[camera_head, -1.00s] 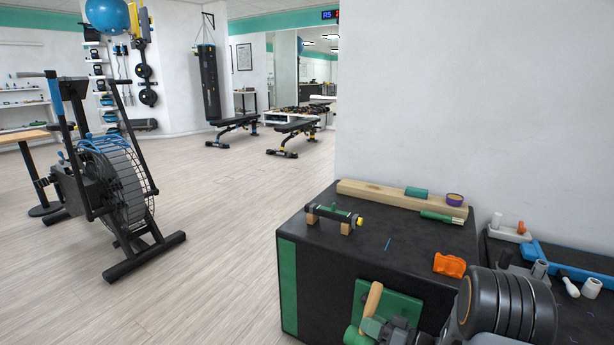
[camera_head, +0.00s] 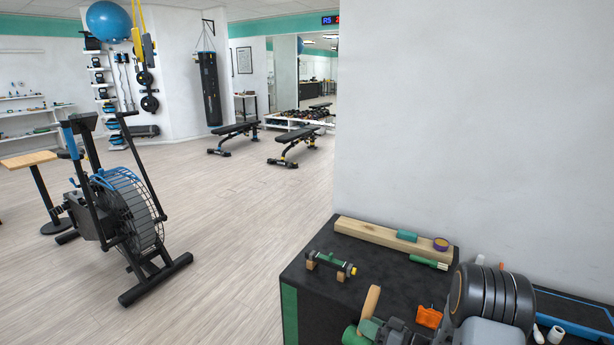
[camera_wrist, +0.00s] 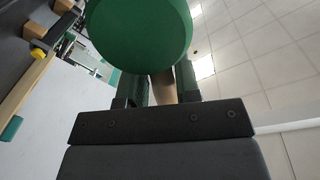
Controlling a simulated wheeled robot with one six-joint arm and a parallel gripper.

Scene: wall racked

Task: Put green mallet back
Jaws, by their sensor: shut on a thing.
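The green mallet shows at the bottom of the head view, with its light wooden handle (camera_head: 371,301) pointing up and its green head (camera_head: 352,337) low, partly cut by the frame edge. My gripper (camera_head: 371,326) is shut on the mallet, around its handle near the head. In the wrist view the green head (camera_wrist: 140,32) fills the top middle, and the handle (camera_wrist: 163,88) is between the fingers of my gripper (camera_wrist: 155,90). The mallet is in front of the dark box; contact between them cannot be told.
The black box top (camera_head: 345,297) carries a wooden beam (camera_head: 390,240), a small green-ended bar on blocks (camera_head: 330,265), a green marker-like piece (camera_head: 428,262) and an orange part (camera_head: 428,317). A white wall stands behind. The floor to the left is open up to the exercise bike (camera_head: 125,215).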

